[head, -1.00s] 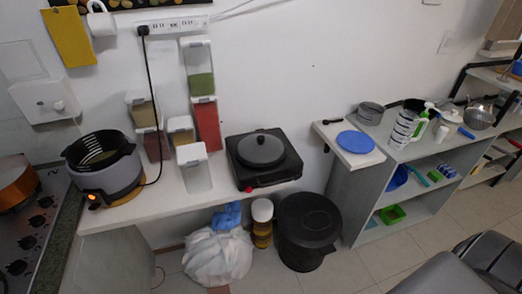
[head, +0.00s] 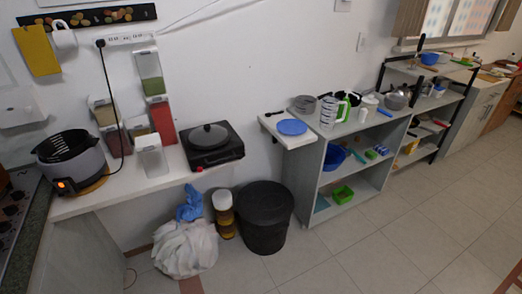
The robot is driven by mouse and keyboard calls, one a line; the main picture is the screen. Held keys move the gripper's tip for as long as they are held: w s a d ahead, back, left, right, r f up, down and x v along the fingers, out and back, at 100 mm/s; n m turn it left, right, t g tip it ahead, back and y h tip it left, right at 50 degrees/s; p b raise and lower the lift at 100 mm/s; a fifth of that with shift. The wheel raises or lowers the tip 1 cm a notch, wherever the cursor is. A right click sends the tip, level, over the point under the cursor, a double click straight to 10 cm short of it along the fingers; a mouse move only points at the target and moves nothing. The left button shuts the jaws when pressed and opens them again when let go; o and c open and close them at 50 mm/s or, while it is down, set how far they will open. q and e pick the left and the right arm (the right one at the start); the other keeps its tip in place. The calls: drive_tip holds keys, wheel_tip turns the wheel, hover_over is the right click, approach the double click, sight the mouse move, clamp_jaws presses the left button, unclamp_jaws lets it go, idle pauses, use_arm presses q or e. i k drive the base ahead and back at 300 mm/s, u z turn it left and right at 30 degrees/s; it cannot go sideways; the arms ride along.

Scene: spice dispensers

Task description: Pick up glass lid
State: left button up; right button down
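A round dark lid (head: 209,133) with a small knob on top sits on the black hot plate (head: 228,151) at the right end of the white counter. It looks grey and slightly shiny, and it is the only clear lid of this kind that I can make out. I cannot tell whether a pan is under it. Neither of my grippers is in view.
A fryer (head: 72,160) and several spice dispensers (head: 152,156) stand on the counter, left of the hot plate. A black bin (head: 265,217) and a white bag (head: 187,249) are below. Shelves (head: 345,197) stand right; the tiled floor (head: 400,240) is clear.

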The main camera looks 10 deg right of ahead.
sight(207, 136)
drive_tip(key=z, duration=0.1)
drive_tip(key=k, duration=0.4)
drive_tip(key=z, duration=1.15)
drive_tip(key=i, duration=1.05)
drive_tip(key=z, duration=0.4)
drive_tip(key=i, duration=0.95)
drive_tip(key=u, duration=0.85)
drive_tip(key=i, duration=0.8)
drive_tip(key=u, duration=1.1)
drive_tip(key=i, duration=0.2)
drive_tip(key=u, duration=0.05)
